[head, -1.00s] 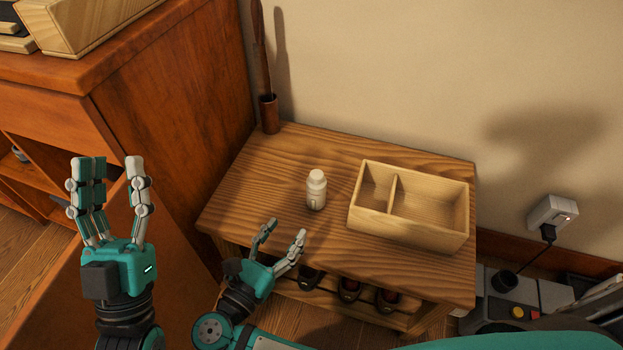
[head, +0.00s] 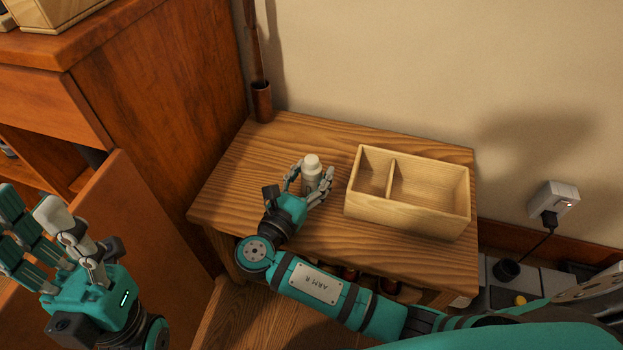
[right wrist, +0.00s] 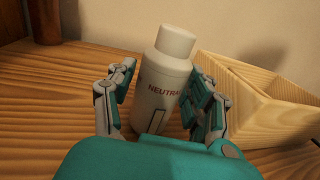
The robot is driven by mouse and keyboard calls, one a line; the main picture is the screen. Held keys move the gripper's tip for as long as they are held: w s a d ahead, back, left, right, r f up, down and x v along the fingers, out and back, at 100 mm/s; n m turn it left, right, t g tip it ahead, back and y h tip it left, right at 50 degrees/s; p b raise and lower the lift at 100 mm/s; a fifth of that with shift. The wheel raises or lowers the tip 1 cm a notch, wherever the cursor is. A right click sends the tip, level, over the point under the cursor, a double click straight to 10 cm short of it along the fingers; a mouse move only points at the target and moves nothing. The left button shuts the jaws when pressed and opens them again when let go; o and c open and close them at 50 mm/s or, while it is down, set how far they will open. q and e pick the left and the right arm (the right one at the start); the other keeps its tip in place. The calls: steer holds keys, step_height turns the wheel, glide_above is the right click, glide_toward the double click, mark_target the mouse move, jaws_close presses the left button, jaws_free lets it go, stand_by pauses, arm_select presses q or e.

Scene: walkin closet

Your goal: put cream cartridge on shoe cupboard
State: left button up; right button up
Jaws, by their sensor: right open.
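The white cartridge (head: 311,175) with a rounded cap stands upright on a low wooden bench (head: 235,185) with shoes beneath. Its label starts "NEUTRA" in the right wrist view (right wrist: 160,88). My right gripper (head: 313,172) is open, its fingers on both sides of the cartridge; a gap shows on the left side in the right wrist view, and contact on the right is unclear. My left gripper (head: 32,208) is open and empty, in front of a taller reddish-brown cabinet (head: 165,90). I cannot tell which of the two pieces is the shoe cupboard.
An open two-compartment wooden box (head: 408,218) sits on the bench right of the cartridge. A brown holder (head: 262,102) with a long upright item stands at the back left corner. A wall socket with a plugged-in charger (head: 552,205) is at the right.

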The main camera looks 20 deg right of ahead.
mark_target(320, 164)
steer(key=x, duration=0.3)
steer(key=shift+w+d+b, duration=0.2)
steer(key=shift+w+b, duration=0.05)
steer(key=shift+b, duration=0.15)
jaws_close()
